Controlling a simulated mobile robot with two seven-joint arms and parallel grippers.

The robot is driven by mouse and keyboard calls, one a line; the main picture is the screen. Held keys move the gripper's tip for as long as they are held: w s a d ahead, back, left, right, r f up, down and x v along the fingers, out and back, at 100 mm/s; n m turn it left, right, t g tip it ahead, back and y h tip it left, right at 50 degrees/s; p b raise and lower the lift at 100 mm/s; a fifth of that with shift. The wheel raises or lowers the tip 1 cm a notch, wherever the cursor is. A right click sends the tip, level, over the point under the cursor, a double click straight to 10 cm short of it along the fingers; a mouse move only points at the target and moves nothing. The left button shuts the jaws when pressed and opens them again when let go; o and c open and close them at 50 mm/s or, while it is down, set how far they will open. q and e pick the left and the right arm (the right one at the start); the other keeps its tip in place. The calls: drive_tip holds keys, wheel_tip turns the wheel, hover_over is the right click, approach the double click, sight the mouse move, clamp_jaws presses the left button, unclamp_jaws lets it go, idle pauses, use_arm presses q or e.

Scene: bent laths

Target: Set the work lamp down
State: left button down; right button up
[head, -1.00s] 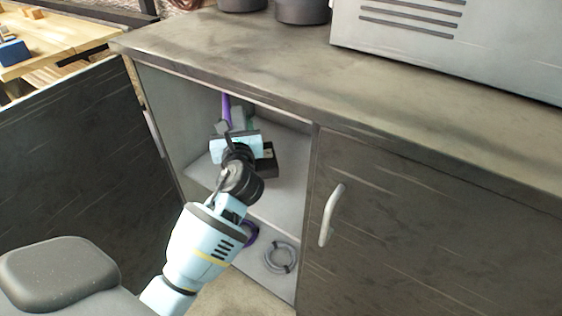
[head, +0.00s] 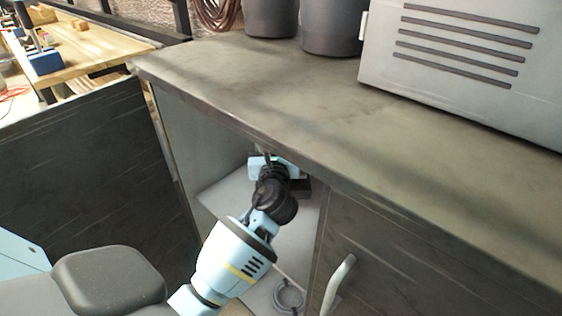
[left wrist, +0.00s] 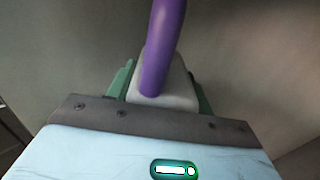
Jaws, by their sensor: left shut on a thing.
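My left gripper (left wrist: 160,92) has its green fingers shut on a pale block with a purple bar rising from it, which I take to be the work lamp (left wrist: 163,45). In the head view, my left arm reaches into the open cabinet bay (head: 225,198), and the gripper is above the middle shelf, under the worktop. The held lamp is hidden there by the worktop edge and my wrist. I cannot tell whether it touches the shelf. My right gripper is not in view.
A dark box (head: 302,187) sits in the bay just right of my wrist. A grey coil (head: 288,297) lies on the lower level. A closed door with a handle (head: 338,284) is to the right. The worktop (head: 260,85) overhangs the bay and carries dark pots (head: 332,28).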

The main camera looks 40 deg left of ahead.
use_arm(q)
wheel_tip(320, 180, down, 3)
drive_tip(key=shift+r+b, duration=0.2)
drive_tip(key=shift+b, duration=0.3)
drive_tip(key=shift+f, duration=0.45)
wheel_tip(320, 180, down, 4)
drive_tip(key=b, duration=0.2)
drive_tip(key=shift+f+b, duration=0.1)
drive_tip(key=shift+b, duration=0.2)
drive_tip(key=shift+f, duration=0.3)
drive_tip(key=shift+r, duration=0.1)
drive_tip(key=c, duration=0.9)
unclamp_jaws()
drive_tip(key=shift+f, duration=0.35)
drive_tip(key=o, duration=0.3)
